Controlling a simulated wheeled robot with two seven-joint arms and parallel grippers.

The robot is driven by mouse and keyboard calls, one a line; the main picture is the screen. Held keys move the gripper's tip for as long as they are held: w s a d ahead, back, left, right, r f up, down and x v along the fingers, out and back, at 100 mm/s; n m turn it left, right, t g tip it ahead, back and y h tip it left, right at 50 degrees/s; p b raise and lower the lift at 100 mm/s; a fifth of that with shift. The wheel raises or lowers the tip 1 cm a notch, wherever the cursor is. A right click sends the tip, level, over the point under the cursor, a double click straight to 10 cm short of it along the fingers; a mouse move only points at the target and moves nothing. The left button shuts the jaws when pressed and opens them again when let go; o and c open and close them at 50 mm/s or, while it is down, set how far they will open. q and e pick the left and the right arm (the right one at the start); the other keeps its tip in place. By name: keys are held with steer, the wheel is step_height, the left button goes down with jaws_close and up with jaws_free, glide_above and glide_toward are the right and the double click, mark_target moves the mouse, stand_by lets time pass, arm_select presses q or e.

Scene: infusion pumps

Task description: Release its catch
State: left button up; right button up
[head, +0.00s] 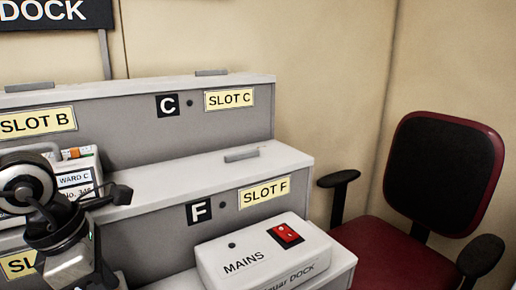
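A pump (86,163) with labels reading "WARD C" and "No. 346" sits at the left, under the Slot B label, partly hidden by my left arm. My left gripper (112,195) is dark and in front of the pump's lower right side; whether it touches the pump or holds anything cannot be told. Small grey bars that look like catches lie on the dock's top ledges: above Slot B (30,87), above Slot C (211,72) and above Slot F (241,155). Which catch is meant does not show. My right gripper is not in view.
The grey stepped dock (150,140) has empty Slot C and Slot F bays. A white mains box (250,254) with a red switch (287,235) stands on the lower step. A dark red chair (440,190) is at the right, against a beige wall.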

arm_select(q)
steer(key=shift+w+d+r+p+v, duration=0.2)
steer(key=shift+p+v, duration=0.4)
steer(key=shift+v, duration=0.55)
steer(key=shift+w+d+f+p+v, duration=0.1)
steer(key=shift+d+p+v, duration=0.15)
steer(key=shift+p+v, duration=0.6)
steer(key=shift+w+d+r+p+v, duration=0.1)
steer(key=shift+d+p+v, duration=0.2)
steer(key=shift+v, duration=1.1)
